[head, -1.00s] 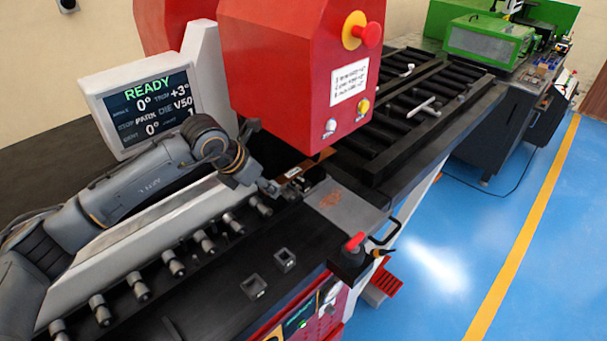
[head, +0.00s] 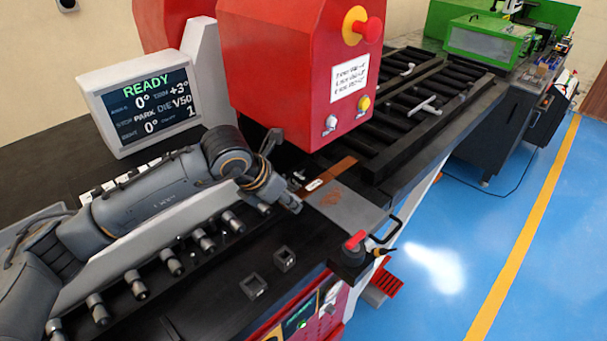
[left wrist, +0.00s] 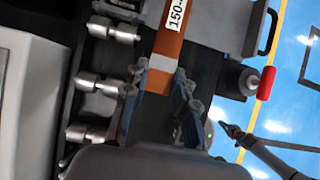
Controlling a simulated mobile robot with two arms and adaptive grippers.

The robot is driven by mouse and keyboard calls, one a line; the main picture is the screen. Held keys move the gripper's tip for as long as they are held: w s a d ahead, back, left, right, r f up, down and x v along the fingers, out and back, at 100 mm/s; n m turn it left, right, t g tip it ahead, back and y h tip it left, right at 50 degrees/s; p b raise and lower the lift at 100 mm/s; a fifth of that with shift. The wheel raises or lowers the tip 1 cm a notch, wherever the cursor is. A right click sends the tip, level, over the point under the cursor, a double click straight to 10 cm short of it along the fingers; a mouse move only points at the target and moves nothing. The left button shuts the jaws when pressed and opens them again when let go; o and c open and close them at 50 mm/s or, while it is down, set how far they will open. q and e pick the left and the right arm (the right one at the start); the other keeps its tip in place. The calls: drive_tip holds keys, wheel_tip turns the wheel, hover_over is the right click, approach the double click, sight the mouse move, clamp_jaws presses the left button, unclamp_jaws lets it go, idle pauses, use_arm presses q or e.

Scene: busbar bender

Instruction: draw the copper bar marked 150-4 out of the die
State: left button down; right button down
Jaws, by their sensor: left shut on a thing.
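The copper bar (head: 338,171) lies flat and reaches from under the red press housing (head: 300,75) towards my left gripper. Its white label shows in the head view; in the left wrist view the copper bar (left wrist: 171,45) carries a label reading "150-", with the rest cut off. My left gripper (head: 294,199) is at the bar's near end; in the left wrist view its fingers (left wrist: 160,100) stand on both sides of that end, shut on it. The die is hidden below the housing. My right gripper is not seen.
A grey plate (head: 345,208) lies right beside the bar. A red-knobbed part (head: 355,241) and black handle (head: 390,229) stand at the table's right edge. Several rollers (head: 172,262) line the left; two small square sockets (head: 254,286) sit in front. A black grate table (head: 420,95) lies behind.

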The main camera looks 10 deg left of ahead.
use_arm(q)
drive_tip(key=shift+s+d+b, duration=0.35)
drive_tip(key=shift+s+d, duration=0.55)
drive_tip(key=shift+d, duration=0.3)
drive_tip(key=shift+s+d+b, duration=0.3)
drive_tip(key=shift+s+d, duration=0.65)
drive_tip(key=shift+d, duration=0.25)
drive_tip(key=shift+s+d+b, duration=0.35)
drive_tip(key=shift+s+d, duration=0.55)
drive_tip(key=shift+d, duration=0.3)
drive_tip(key=shift+r, duration=0.1)
wheel_tip(320, 180, up, 5)
drive_tip(key=shift+f+p, duration=0.1)
drive_tip(key=shift+p, duration=0.85)
drive_tip(key=shift+a, duration=0.1)
